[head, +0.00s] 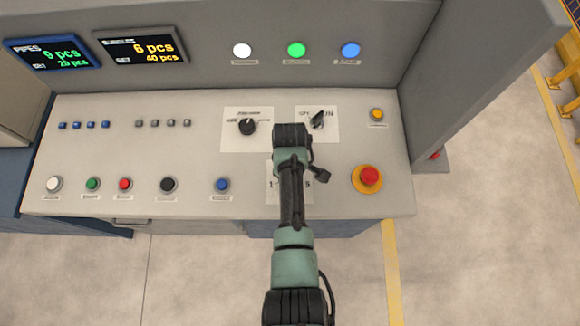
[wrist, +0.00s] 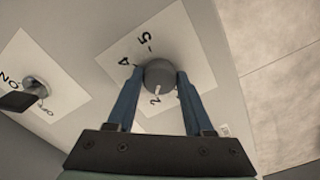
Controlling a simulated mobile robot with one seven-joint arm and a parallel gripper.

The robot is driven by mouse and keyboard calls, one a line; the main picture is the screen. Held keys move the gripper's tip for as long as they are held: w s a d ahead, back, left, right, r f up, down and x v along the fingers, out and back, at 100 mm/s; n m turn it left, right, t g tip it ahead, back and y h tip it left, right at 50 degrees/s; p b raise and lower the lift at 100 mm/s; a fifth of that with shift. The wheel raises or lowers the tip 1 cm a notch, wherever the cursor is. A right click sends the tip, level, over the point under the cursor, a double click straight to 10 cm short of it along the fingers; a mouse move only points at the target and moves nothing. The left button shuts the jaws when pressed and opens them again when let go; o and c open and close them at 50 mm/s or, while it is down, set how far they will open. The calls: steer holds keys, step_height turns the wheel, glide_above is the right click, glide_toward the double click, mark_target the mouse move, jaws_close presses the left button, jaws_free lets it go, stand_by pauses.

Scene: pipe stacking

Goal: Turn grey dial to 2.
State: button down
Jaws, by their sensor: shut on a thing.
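The grey dial (wrist: 160,73) is round and sits on a white plate (wrist: 112,75) with printed numbers. A 4 and a 5 show beyond the dial in the wrist view. A pale mark shows on the dial's near side, close to what looks like a 2. My gripper (wrist: 160,77) has its two blue fingers on opposite sides of the dial, shut on it. In the head view my arm hides the dial and most of its plate (head: 273,192).
Beyond the arm are a black knob (head: 247,127) and a switch (head: 318,119) on white plates. A red emergency button (head: 369,175) is to the right. Several small buttons line the left of the console (head: 200,160). Two displays stand at the back left.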

steer(key=shift+w+n, duration=0.1)
steer(key=shift+n, duration=0.4)
steer(key=shift+c, duration=1.4)
jaws_free()
steer(key=shift+r, duration=0.1)
step_height(320, 180, up, 13)
steer(key=b, duration=0.1)
